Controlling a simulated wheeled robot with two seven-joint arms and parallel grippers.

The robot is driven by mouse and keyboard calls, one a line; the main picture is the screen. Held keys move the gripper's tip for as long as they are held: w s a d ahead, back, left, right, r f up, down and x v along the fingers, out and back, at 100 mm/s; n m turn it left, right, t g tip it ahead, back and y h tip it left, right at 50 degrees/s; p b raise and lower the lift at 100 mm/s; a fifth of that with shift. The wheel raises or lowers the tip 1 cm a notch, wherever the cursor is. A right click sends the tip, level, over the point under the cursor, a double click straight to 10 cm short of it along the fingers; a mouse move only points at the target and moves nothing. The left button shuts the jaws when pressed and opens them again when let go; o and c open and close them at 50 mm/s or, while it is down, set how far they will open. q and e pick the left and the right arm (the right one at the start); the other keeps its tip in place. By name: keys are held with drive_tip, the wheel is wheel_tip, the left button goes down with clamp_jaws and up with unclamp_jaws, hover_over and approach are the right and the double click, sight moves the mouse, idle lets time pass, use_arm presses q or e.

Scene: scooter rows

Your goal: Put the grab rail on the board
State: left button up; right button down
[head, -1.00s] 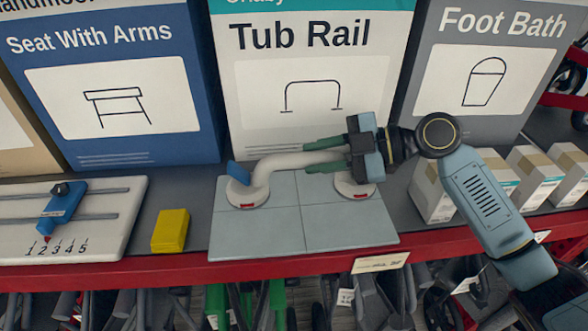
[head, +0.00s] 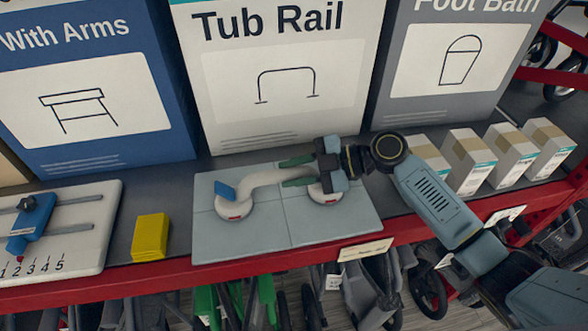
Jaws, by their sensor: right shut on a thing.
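The grab rail (head: 262,178) is a white bar with a round suction cup at each end, red marks on the cups and a blue lever on the left one. Both cups are over the grey-blue tiled board (head: 225,248); I cannot tell whether they press on it. My right gripper (head: 284,173), with green fingers, comes from the right and is shut on the rail's bar. It partly hides the right end of the rail. My left gripper is not in view.
A yellow block (head: 150,237) and a white slider board (head: 85,235) with numbers stand left of the board. Small white boxes (head: 470,160) stand to the right. Large cartons, including Tub Rail (head: 285,80), rise behind. The red shelf edge (head: 130,280) runs in front.

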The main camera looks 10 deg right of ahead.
drive_tip(key=c, duration=1.1)
unclamp_jaws()
drive_tip(key=b+v, duration=0.2)
drive_tip(key=v, duration=0.4)
drive_tip(key=shift+d+b, duration=0.35)
drive_tip(key=shift+d, duration=0.1)
drive_tip(key=shift+s+d+r, duration=0.15)
drive_tip(key=shift+d, duration=0.1)
